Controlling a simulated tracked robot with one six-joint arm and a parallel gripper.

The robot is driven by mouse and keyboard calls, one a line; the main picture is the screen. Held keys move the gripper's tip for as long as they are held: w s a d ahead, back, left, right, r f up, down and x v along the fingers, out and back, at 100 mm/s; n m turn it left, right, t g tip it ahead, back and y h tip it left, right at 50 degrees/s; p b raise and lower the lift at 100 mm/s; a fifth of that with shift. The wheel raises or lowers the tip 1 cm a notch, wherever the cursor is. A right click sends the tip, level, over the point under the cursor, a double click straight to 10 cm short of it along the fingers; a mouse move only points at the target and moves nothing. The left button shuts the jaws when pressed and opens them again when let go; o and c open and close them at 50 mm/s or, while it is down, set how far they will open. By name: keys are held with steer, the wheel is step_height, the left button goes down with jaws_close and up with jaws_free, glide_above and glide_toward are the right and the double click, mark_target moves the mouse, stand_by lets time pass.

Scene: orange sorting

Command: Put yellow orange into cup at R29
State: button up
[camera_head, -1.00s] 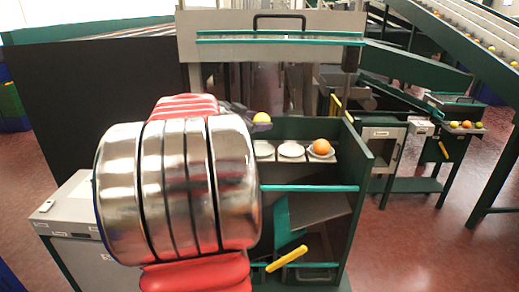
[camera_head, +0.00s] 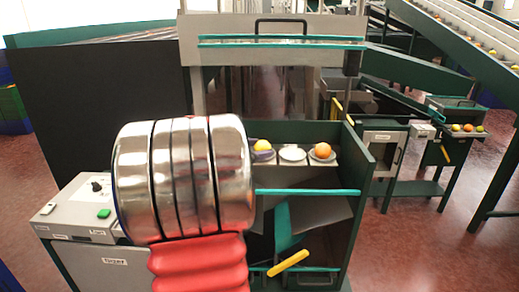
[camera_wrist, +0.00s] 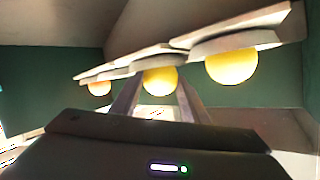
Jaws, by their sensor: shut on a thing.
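The yellow orange (camera_head: 262,145) is at the left visible cup (camera_head: 263,156) of the rack, low over it or on it; I cannot tell if it touches. In the wrist view, my gripper (camera_wrist: 158,82) is shut on the yellow orange (camera_wrist: 160,80), with one finger on each side. In the head view my arm hides most of the gripper. The right cup holds a deeper orange fruit (camera_head: 322,150). The wrist view also shows another fruit (camera_wrist: 231,67) on a cup to the right. I cannot read the R29 label.
A green-sided cabinet (camera_head: 357,185) holds the cup shelf, with a teal bar (camera_head: 306,192) and a yellow handle (camera_head: 288,262) below. A grey control box (camera_head: 75,214) stands at the left. Another station with fruit (camera_head: 468,128) stands at the right. Open red floor lies between.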

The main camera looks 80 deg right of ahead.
steer(key=shift+f, duration=0.2)
steer(key=shift+f, duration=0.1)
steer(key=o, duration=0.8)
steer(key=shift+w+a+r, duration=0.2)
steer(key=shift+a+r, duration=0.1)
steer(key=shift+a, duration=0.15)
steer(key=v, duration=1.1)
steer(key=shift+f, duration=0.1)
steer(key=shift+s, duration=0.15)
